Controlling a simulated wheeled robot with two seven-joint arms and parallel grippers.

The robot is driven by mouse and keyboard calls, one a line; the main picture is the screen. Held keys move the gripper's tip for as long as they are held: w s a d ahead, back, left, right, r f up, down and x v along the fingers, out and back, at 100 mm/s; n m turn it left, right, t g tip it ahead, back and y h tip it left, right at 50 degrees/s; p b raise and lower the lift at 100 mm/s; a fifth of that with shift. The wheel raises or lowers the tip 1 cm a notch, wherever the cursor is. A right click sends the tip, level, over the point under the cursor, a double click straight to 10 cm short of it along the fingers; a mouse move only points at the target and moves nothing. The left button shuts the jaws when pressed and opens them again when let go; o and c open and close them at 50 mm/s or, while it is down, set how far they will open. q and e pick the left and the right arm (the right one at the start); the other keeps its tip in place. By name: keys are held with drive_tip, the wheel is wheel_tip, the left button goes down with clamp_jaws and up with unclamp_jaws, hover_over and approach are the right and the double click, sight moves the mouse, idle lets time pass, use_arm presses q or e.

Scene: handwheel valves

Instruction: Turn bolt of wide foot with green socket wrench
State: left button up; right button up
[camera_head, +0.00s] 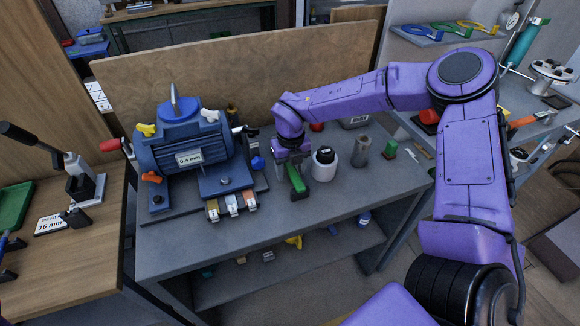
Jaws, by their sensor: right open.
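A blue motor (185,140) labelled "0.4 mm" stands on a dark plate on the grey bench. Its broad front foot (224,181) has a small dark bolt-like spot on top; a smaller foot (157,201) is at the front left corner. My right gripper (294,172) points down over the bench, right of the motor. It is open, with a green piece (297,183) at its fingers, which may be the green socket wrench; I cannot tell whether they touch. The fingers are partly hidden. My left gripper is not in view.
A white round container (324,164), a grey cylinder (361,151) and a green block (390,148) stand right of the gripper. Several coloured clamp-like pieces (231,205) lie at the bench front. A wooden board (240,75) rises behind. The right front bench top is clear.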

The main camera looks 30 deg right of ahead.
clamp_jaws()
drive_tip(key=shift+r, duration=0.1)
drive_tip(key=shift+r, duration=0.2)
wheel_tip(320, 180, up, 2)
drive_tip(key=shift+w+r, duration=0.1)
drive_tip(key=shift+r, duration=0.15)
drive_tip(key=s+a+r+b, duration=0.3)
drive_tip(key=s+a+r, duration=0.6)
drive_tip(key=s+r, duration=0.1)
drive_tip(key=shift+s, duration=0.45)
